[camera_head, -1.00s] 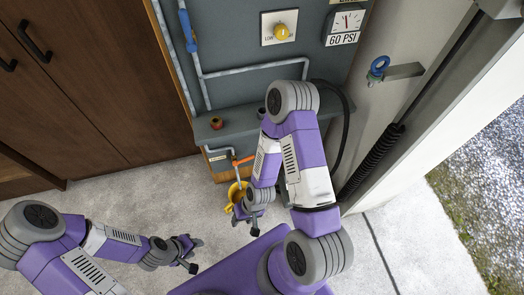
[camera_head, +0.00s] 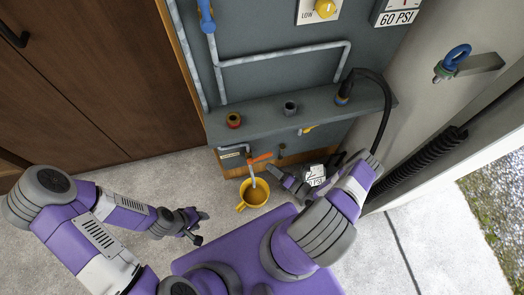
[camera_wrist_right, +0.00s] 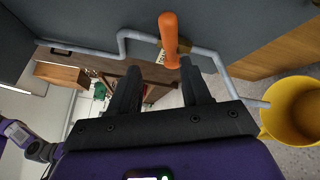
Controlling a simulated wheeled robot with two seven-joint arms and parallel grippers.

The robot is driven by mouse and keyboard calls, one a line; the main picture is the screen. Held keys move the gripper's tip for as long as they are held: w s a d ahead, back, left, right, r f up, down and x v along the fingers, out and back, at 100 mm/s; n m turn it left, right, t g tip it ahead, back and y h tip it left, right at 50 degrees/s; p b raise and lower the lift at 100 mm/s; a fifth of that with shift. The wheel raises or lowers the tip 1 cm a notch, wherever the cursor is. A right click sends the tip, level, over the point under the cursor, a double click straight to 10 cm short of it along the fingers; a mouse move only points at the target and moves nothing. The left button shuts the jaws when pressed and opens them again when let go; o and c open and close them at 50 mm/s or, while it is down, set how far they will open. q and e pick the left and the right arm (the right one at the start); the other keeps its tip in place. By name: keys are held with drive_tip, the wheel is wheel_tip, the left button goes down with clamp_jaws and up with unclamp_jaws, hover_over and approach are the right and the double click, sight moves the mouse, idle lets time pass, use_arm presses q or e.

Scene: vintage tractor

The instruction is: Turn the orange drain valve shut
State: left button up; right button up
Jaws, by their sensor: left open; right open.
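The orange drain valve (camera_head: 261,158) sits on a thin grey pipe low on the wall panel, under the shelf. Its orange handle (camera_wrist_right: 168,38) shows close up in the right wrist view, just beyond the fingertips and apart from them. My right gripper (camera_head: 276,174) is open and empty, just right of and below the valve; its two dark fingers (camera_wrist_right: 160,75) are spread in the wrist view. My left gripper (camera_head: 201,226) is open and empty over the floor at the left. A yellow mug-like container (camera_head: 243,205) stands under the pipe's spout, brownish inside.
A black hose (camera_head: 386,105) hangs at the right. Brown cabinets (camera_head: 95,90) stand at the left. The concrete floor (camera_head: 130,180) is clear.

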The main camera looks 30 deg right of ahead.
sight(266, 155)
drive_tip(key=w, duration=0.2)
drive_tip(key=w+m+h+b, duration=0.1)
drive_tip(key=w, duration=0.2)
drive_tip(key=w+t+h, duration=0.1)
drive_tip(key=w, duration=0.1)
drive_tip(key=shift+w+d+f+m+b, duration=0.1)
drive_tip(key=shift+w+f+m+b, duration=0.1)
drive_tip(key=shift+f+m+b, duration=0.15)
drive_tip(key=shift+r, duration=0.1)
drive_tip(key=shift+c, duration=0.3)
clamp_jaws()
